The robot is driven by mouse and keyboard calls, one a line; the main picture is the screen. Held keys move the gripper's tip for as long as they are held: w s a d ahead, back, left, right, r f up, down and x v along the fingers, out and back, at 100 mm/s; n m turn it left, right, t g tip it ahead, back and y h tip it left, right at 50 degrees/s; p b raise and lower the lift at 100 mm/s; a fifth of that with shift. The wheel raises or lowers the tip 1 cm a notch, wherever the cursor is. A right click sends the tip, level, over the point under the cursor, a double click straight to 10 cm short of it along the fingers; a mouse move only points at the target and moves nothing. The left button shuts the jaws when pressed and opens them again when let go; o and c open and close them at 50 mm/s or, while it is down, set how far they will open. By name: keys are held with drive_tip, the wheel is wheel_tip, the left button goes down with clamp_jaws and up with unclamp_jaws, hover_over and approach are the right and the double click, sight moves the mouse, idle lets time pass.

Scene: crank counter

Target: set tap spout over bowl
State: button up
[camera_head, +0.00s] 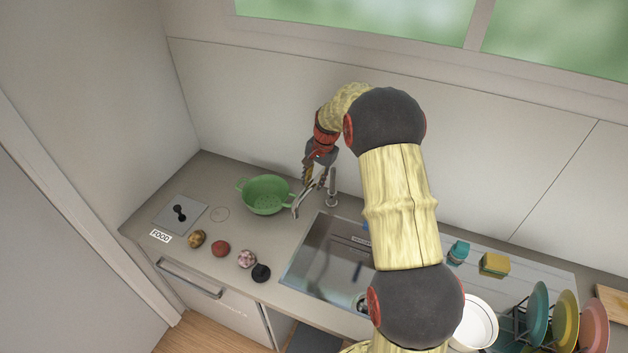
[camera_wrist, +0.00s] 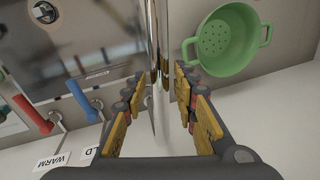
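The silver tap spout (camera_head: 299,203) reaches forward and left from the tap's post (camera_head: 332,188). Its end is over the counter strip between a green colander bowl (camera_head: 263,195) and the sink basin (camera_head: 325,262). My gripper (camera_head: 313,178) is above the spout, pointing down. In the wrist view the spout (camera_wrist: 158,30) runs between my gripper's two yellow-padded fingers (camera_wrist: 161,85), with a gap seen on each side. The colander (camera_wrist: 226,40) is right of the spout there, and the sink basin (camera_wrist: 105,60) is left. My arm hides part of the sink.
A red handle (camera_wrist: 35,115) and a blue handle (camera_wrist: 82,97) stand left of the spout. Several round items, including a red one (camera_head: 221,248), lie along the front counter. A white dish (camera_head: 476,322), sponge (camera_head: 494,264) and plate rack are at right.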

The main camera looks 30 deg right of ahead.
drive_tip(key=c, duration=0.6)
clamp_jaws()
